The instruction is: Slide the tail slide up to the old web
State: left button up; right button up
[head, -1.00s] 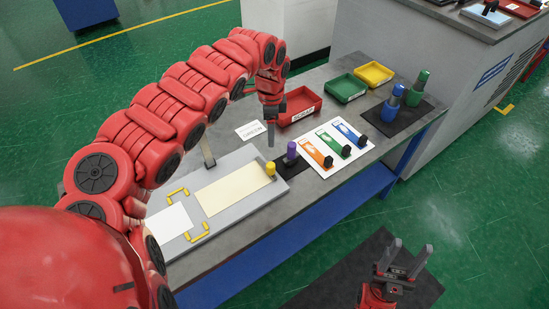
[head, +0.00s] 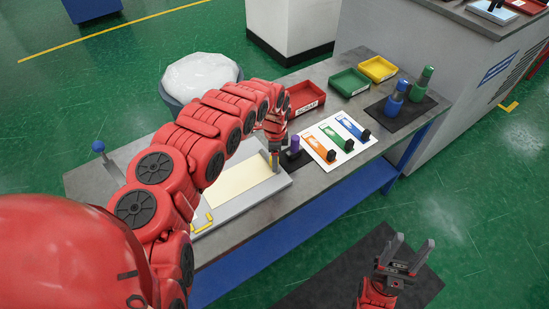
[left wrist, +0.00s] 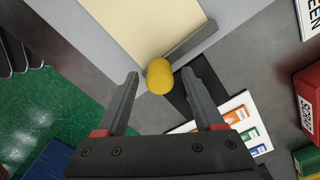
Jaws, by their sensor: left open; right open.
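The cream web (head: 240,184) lies flat on a grey plate (head: 262,194); it also shows in the left wrist view (left wrist: 150,22). The tail slide looks to be the grey bar (left wrist: 192,38) with a yellow knob (left wrist: 159,77) at the plate's right end. In the head view my left gripper hides the knob. My left gripper (head: 273,162) is open and points down at the knob, which appears between its fingertips in the left wrist view; contact cannot be told. My right gripper (head: 408,254) is open and empty, low at the right, away from the bench.
A purple-topped post (head: 294,146) stands close right of the knob. A card with orange, green and blue strips (head: 338,138), a red scrap bin (head: 306,97), green (head: 350,82) and yellow (head: 378,69) bins, and blue (head: 396,98) and green (head: 422,84) bottles are farther right.

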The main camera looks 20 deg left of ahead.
pick_arm(q)
jog(key=shift+f, duration=0.45)
grip_shut()
dwell(1.2)
